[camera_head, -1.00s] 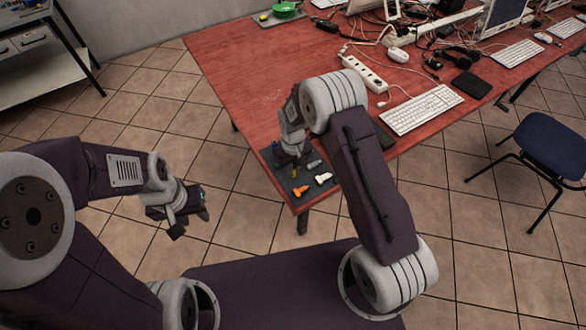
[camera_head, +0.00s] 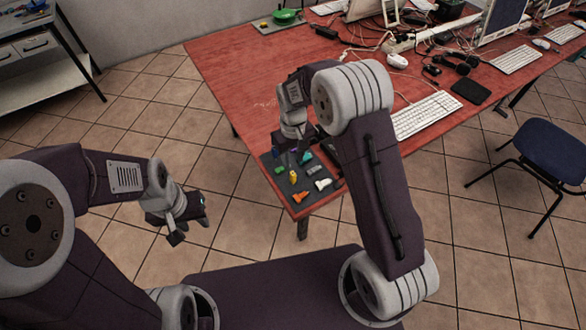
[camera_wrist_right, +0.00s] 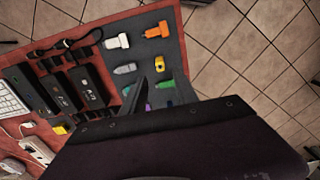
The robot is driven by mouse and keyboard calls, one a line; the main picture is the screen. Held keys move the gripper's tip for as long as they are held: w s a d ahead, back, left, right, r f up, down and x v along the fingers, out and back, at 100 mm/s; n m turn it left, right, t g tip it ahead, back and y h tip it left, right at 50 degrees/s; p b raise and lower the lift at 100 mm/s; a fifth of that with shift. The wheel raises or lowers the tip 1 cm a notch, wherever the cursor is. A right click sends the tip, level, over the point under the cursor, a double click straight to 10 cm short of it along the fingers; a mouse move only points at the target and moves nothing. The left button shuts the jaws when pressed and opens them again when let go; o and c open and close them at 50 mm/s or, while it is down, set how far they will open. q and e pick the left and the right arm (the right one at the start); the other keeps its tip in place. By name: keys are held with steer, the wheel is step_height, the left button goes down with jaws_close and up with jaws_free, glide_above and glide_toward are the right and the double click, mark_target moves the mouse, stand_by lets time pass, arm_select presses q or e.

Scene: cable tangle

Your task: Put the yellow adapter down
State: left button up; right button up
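The yellow adapter (camera_head: 293,176) lies on the dark mat (camera_head: 284,190) at the table's near corner. It also shows in the right wrist view (camera_wrist_right: 160,66), between a grey adapter and a green one and clear of the fingers. My right gripper (camera_head: 294,147) is above the mat's far part, beyond the yellow adapter, and looks open and empty. In the right wrist view a dark finger shows near the mat, and my own wrist hides much of the rest. My left gripper (camera_head: 192,218) is open and empty over the floor, left of the table.
Orange (camera_wrist_right: 155,30), white (camera_wrist_right: 117,41), grey (camera_wrist_right: 125,68), green (camera_wrist_right: 165,85) and purple (camera_wrist_right: 148,106) adapters share the mat. Black power bricks (camera_wrist_right: 87,86) and cables lie beside it. A keyboard (camera_head: 427,114) lies to the right.

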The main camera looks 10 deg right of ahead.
steer(key=s+d+r+m, duration=0.2)
steer(key=s+d, duration=0.1)
steer(key=s, duration=0.5)
steer(key=s+d+r+m+t, duration=0.1)
steer(key=s+d+r+m, duration=0.1)
steer(key=s, duration=0.7)
steer(key=shift+s+d+r, duration=0.3)
steer(key=shift+d+r, duration=0.15)
steer(key=shift+d, duration=0.8)
